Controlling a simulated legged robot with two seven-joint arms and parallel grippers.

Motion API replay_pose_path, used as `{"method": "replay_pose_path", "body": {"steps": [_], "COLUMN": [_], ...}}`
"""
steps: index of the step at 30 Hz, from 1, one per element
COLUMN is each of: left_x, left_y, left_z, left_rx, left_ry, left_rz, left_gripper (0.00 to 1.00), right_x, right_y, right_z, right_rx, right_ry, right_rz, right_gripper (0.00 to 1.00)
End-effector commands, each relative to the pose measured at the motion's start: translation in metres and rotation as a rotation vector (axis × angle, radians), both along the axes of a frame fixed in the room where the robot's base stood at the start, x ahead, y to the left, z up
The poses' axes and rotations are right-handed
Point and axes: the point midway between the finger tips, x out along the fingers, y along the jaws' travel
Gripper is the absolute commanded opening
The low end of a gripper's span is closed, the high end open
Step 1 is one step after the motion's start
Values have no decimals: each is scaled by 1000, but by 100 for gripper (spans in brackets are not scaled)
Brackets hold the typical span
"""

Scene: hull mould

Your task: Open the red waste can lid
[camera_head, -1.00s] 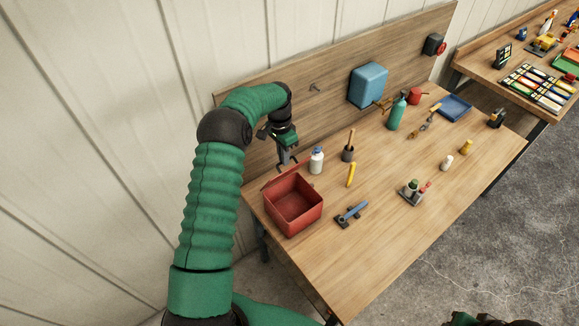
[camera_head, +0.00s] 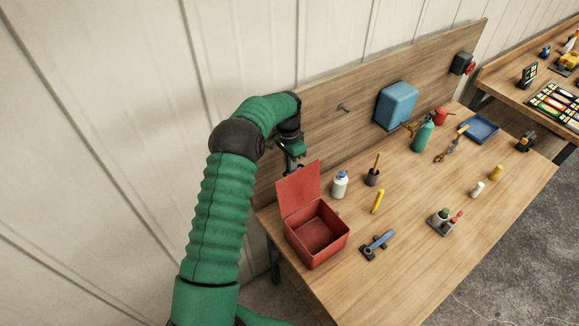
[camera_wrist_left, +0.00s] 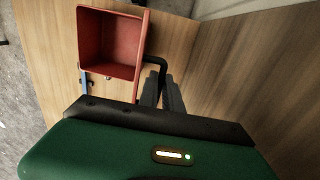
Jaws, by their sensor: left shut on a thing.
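The red waste can (camera_head: 335,236) is an open-topped, empty-looking box at the near left corner of the bench. Its red lid (camera_head: 298,188) stands raised along the can's back edge. In the left wrist view the can (camera_wrist_left: 109,12) shows from above and the lid (camera_wrist_left: 145,45) is nearly edge-on. A black bent handle (camera_wrist_left: 157,62) sticks out from the lid. My left gripper (camera_head: 291,161) is behind the lid, its fingertips partly hidden there. In the wrist view its fingers (camera_wrist_left: 162,88) are shut on the handle. My right gripper is out of view.
A white bottle (camera_head: 340,185) stands close to the can's right. The wooden back panel (camera_head: 345,120) rises behind my left gripper. The bench's front middle is clear.

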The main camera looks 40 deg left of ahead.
Motion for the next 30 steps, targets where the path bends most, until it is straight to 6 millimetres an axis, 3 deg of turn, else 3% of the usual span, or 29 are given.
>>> {"method": "replay_pose_path", "body": {"steps": [12, 13, 18, 30], "left_x": [2, 2, 2, 0], "left_y": [5, 5, 5, 3], "left_z": [-2, -2, -1, 2], "left_rx": [5, 6, 5, 6], "left_ry": [-8, -9, -9, -8], "left_rz": [3, 3, 2, 1], "left_gripper": [0, 11, 31, 31], "right_x": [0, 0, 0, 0], "right_y": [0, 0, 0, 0], "right_z": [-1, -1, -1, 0], "right_rx": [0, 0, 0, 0], "right_ry": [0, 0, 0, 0], "right_rz": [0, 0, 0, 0], "right_gripper": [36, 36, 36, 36]}}
